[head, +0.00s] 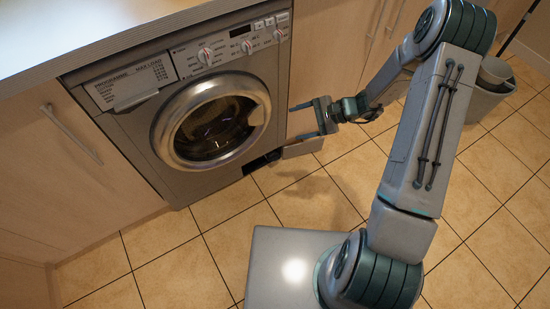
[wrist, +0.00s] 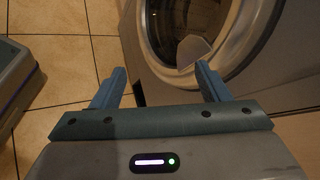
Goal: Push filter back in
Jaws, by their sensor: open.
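The grey washing machine (head: 160,145) has a dark opening (head: 261,162) low at its right front corner. A dark part, perhaps the filter, sits at its right side; I cannot tell how far it sticks out. A small light-grey flap (head: 303,148) stands open to the right of the opening. My gripper (head: 301,122) is open and empty, right of the round door and above the flap, pointing at the machine's front. In the wrist view its two blue fingers (wrist: 160,82) are spread with nothing between them. The filter is not clearly seen there.
The round door (head: 211,121) is shut, its ring close beyond my fingers in the wrist view (wrist: 153,75). Wooden cupboards flank the machine under a pale worktop (head: 80,30). A grey bin (head: 485,100) stands at right.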

